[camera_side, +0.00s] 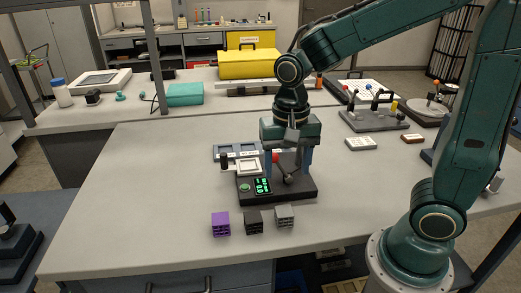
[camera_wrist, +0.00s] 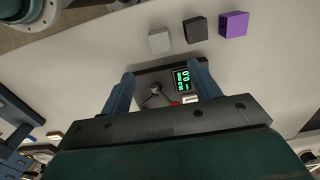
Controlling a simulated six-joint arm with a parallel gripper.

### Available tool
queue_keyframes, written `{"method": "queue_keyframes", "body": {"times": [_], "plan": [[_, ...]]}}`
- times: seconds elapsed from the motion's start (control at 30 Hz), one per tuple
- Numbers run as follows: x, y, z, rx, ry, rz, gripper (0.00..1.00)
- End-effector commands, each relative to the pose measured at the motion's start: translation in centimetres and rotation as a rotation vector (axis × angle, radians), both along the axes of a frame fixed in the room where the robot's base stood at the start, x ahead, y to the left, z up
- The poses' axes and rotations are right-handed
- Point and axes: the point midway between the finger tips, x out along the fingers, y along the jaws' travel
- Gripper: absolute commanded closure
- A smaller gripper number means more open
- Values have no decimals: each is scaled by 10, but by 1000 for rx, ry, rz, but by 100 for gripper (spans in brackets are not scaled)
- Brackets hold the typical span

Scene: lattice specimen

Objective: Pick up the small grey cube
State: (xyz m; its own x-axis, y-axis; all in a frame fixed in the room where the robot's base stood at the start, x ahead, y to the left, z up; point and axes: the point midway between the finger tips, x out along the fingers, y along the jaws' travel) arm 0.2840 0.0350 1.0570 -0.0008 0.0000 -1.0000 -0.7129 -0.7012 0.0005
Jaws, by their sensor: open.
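The small grey cube (camera_side: 285,215) is a lattice block at the right end of a row of three on the table, near its front edge. It also shows in the wrist view (camera_wrist: 159,40), at the left of the row. My gripper (camera_side: 289,172) is open and empty, with its fingers pointing down over the black instrument (camera_side: 300,188), behind the cubes in the side view. In the wrist view its two fingers (camera_wrist: 161,88) are spread on either side of that instrument, and the grey cube lies beyond the fingertips. Nothing is between the fingers and touching them that I can see.
A black cube (camera_side: 254,220) stands just left of the grey one, and a purple cube (camera_side: 220,224) further left. The instrument has a lit green display (camera_side: 263,186). Grey trays (camera_side: 236,151) sit behind it. The table in front and to the left is clear.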

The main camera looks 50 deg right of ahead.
Motion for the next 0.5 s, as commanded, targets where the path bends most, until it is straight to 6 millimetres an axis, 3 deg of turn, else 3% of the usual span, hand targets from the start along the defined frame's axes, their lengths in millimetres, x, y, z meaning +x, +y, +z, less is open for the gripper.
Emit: {"method": "queue_keyframes", "body": {"times": [0.27, 0.5], "plan": [[0, 0, -7, -1, 2, 1, 38], [-1, 0, -34, -1, 6, 2, 38]]}}
